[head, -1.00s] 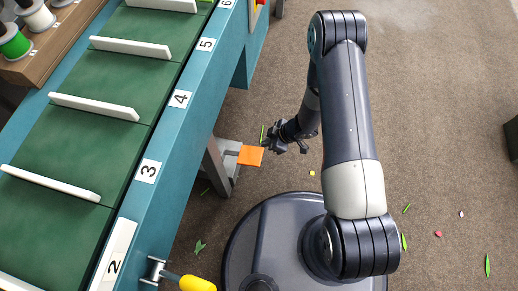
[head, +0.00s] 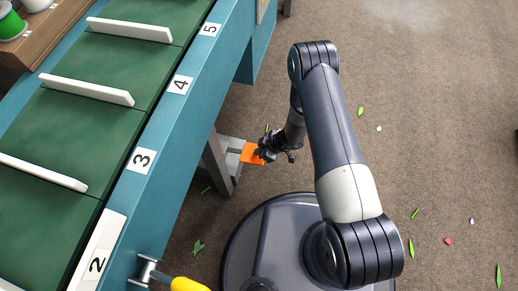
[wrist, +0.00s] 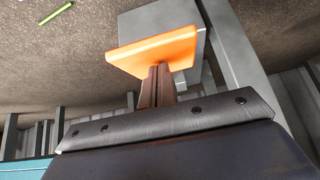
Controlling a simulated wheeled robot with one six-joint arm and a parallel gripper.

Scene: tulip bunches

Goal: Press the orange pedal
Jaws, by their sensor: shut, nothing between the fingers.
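The orange pedal (head: 251,153) sticks out near the floor beside the leg of the conveyor table. It also shows in the wrist view (wrist: 152,50), tilted, in front of a grey metal block. My gripper (head: 262,152) is at the pedal's right edge in the head view and covers part of it. In the wrist view my gripper's shut fingers (wrist: 158,78) point at the pedal, with their tips at or very near its lower edge. Nothing is held between them. I cannot tell for sure whether the tips touch the pedal.
The conveyor table's blue side (head: 165,135) with numbered labels runs along the left, above the pedal. A grey table leg (head: 217,165) stands beside the pedal. A yellow handle (head: 188,285) sticks out at the bottom. Open carpet with scattered leaves lies to the right.

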